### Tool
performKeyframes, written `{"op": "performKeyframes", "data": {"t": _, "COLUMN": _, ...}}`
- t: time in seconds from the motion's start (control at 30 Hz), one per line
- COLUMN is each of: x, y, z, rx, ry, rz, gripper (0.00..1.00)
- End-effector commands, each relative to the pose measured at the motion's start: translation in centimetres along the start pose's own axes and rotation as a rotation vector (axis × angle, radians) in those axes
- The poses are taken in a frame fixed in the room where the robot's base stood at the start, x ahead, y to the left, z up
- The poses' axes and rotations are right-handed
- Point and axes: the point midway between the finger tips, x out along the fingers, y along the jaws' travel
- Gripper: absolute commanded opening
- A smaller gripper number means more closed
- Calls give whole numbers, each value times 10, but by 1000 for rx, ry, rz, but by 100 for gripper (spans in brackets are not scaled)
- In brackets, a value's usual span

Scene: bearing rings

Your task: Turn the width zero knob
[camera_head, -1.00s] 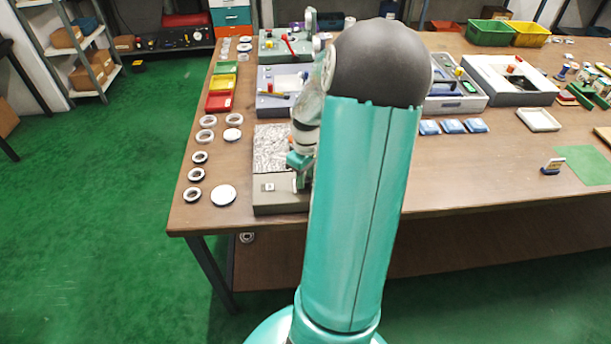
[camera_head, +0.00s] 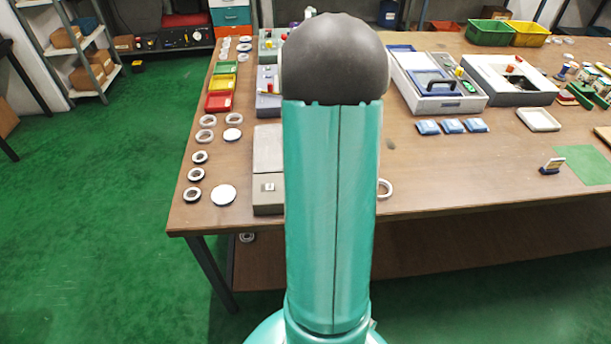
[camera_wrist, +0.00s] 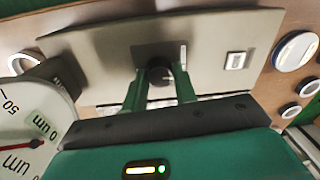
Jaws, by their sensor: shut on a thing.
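The width zero knob (camera_wrist: 160,77) is a small dark round knob on a grey panel (camera_wrist: 100,65) in the wrist view. My gripper (camera_wrist: 160,70) has its two green fingers on either side of it, shut on it. A dial gauge (camera_wrist: 22,135) marked "um", with a red needle, shows at the left of the wrist view. In the head view the grey station (camera_head: 267,150) stands near the table's front edge; my arm covers the knob and my gripper there.
A small white-framed square (camera_wrist: 236,60) sits on the panel right of the knob. Several bearing rings (camera_head: 193,194) and a white disc (camera_head: 223,195) lie left of the station. Another ring (camera_head: 385,188) lies just right of my arm. Red, yellow and green trays (camera_head: 219,102) stand behind.

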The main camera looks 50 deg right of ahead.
Motion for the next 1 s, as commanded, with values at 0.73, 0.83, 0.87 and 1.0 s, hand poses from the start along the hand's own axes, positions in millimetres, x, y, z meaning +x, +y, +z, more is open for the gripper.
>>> {"op": "performKeyframes", "data": {"t": 0.73, "x": 0, "y": 0, "z": 0, "rx": 18, "ry": 0, "rz": 0, "gripper": 50}}
{"op": "performKeyframes", "data": {"t": 0.83, "x": 0, "y": 0, "z": 0, "rx": 18, "ry": 0, "rz": 0, "gripper": 50}}
{"op": "performKeyframes", "data": {"t": 0.87, "x": 0, "y": 0, "z": 0, "rx": 18, "ry": 0, "rz": 0, "gripper": 50}}
{"op": "performKeyframes", "data": {"t": 1.0, "x": -8, "y": 0, "z": 0, "rx": 18, "ry": 2, "rz": 0, "gripper": 50}}
